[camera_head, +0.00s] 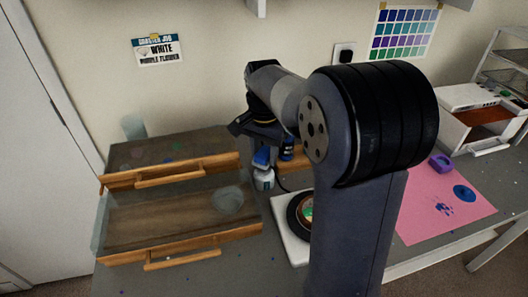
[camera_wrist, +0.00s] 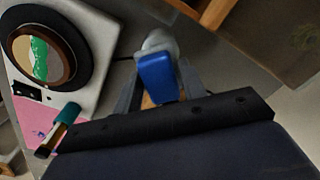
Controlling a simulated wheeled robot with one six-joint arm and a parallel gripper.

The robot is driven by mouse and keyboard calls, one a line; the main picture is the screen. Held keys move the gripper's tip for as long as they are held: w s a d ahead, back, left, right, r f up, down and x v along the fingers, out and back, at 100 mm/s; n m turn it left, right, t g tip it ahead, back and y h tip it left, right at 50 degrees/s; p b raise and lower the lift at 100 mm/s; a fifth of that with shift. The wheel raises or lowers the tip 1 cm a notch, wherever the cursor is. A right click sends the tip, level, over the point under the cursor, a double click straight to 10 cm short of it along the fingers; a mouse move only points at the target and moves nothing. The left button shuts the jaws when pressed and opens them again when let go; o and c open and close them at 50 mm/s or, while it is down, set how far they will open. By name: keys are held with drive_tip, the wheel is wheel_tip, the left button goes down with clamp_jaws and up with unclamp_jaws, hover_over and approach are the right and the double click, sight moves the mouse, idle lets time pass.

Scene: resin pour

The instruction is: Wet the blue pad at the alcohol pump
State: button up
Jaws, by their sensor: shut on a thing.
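The blue pad (camera_head: 261,157) is held in my gripper (camera_head: 260,147), low over the bench behind the turntable. In the wrist view the blue pad (camera_wrist: 157,78) sits between the two grey fingers of my gripper (camera_wrist: 158,85). The alcohol pump (camera_head: 264,181) is a small whitish container directly below the pad. In the wrist view the pump (camera_wrist: 158,42) shows just beyond the pad's far end. The pad overlaps the pump's top in both views; I cannot tell whether they touch.
A white turntable base (camera_head: 291,240) with a dark round disc stands right of the pump. Wooden-fronted drawers or trays (camera_head: 180,235) are at left. A pink mat (camera_head: 440,222) with a purple block (camera_head: 441,162) lies at right.

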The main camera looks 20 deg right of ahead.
sight(264, 152)
drive_tip(key=shift+r+p, duration=1.85)
drive_tip(key=shift+r, duration=0.45)
drive_tip(key=shift+f, duration=0.1)
